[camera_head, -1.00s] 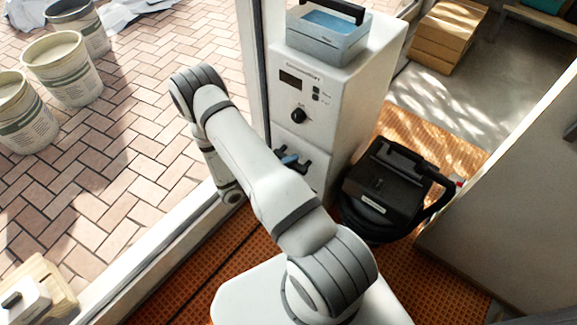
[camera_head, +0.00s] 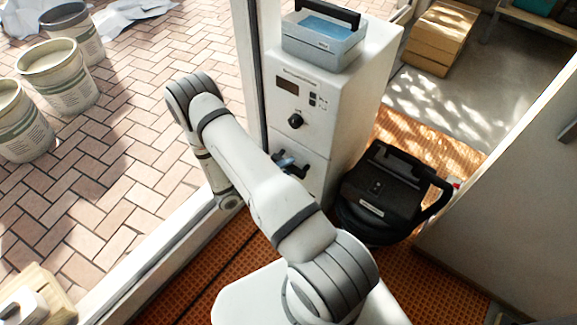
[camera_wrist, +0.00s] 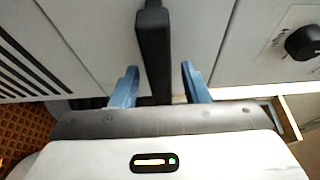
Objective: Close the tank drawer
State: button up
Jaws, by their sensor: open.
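The white cabinet (camera_head: 345,95) stands ahead, with a display and a black knob on its upper front. Its lower front, the tank drawer (camera_head: 316,178), is partly hidden by my arm. I cannot tell how far out the drawer stands. In the wrist view, a dark bar handle (camera_wrist: 153,35) runs along the pale drawer front (camera_wrist: 100,40). My gripper (camera_wrist: 159,72) is open, its two blue fingers on either side of the bar with gaps visible.
A blue-topped box (camera_head: 322,42) with a black handle sits on the cabinet. A black vacuum-like machine (camera_head: 385,190) stands close on the right. A pale counter (camera_head: 510,190) is further right. Buckets (camera_head: 58,80) stand on tiles beyond the low sill at left.

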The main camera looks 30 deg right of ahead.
jog(key=a+p, duration=0.1)
jog(key=a, duration=0.5)
jog(key=shift+a, duration=0.3)
jog(key=shift+s, duration=0.1)
jog(key=s+r+m+g+y+p, duration=0.2)
jog(key=r+m+y+p, duration=0.3)
jog(key=r, duration=0.6)
jog(key=s+r+m+g+y+p, duration=0.15)
jog(key=r+m+p, duration=0.25)
jog(key=r+m, duration=0.5)
jog(key=s+r+m+g+y+p, duration=0.15)
jog(key=r+m+p, duration=0.25)
jog(key=r, duration=0.9)
jog(key=s+a+r+m+t+y+p, duration=0.2)
jog(key=r+m+p, duration=0.3)
jog(key=r, duration=0.4)
jog(key=s+a+r+m+t+y+p, duration=0.2)
jog(key=s+r+m+y+p, duration=0.2)
jog(key=r+m, duration=0.3)
jog(key=s+a+r+m+t+y+p, duration=0.2)
jog(key=r+m+p, duration=0.4)
jog(key=r, duration=0.7)
jog(key=shift+s+r+t+y, duration=0.25)
jog(key=shift+s+t+y, duration=0.25)
jog(key=shift+s+y, duration=0.45)
